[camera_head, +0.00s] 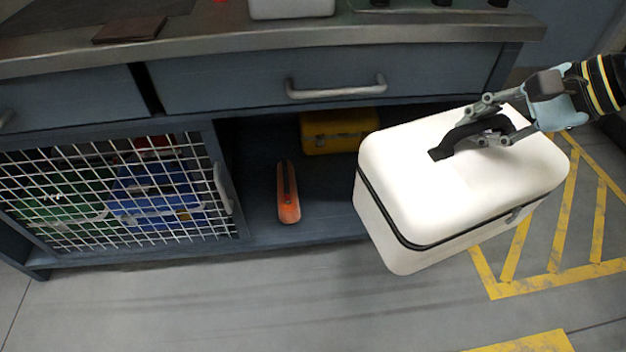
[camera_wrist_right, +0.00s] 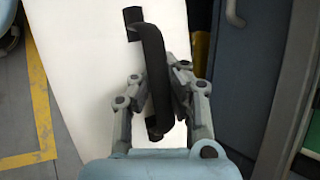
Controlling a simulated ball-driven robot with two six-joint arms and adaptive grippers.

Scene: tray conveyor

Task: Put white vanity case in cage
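The white vanity case (camera_head: 455,185) hangs upright and slightly tilted in front of the bench at the right, its black handle (camera_head: 440,151) on top. My right gripper (camera_head: 488,122) is shut on this handle; the right wrist view shows its fingers (camera_wrist_right: 158,98) on both sides of the handle, above the white lid (camera_wrist_right: 85,60). The cage (camera_head: 130,195) is the left lower bay of the bench, behind a white wire mesh door that looks shut. Its door handle (camera_head: 222,188) is on the right side. My left gripper is not in view.
Behind the mesh are a green case (camera_head: 60,195) and a blue case (camera_head: 150,190). The open bay beside it holds an orange tool (camera_head: 288,195) and a yellow case (camera_head: 338,132). A drawer handle (camera_head: 335,88) sticks out above. Clear floor lies in front.

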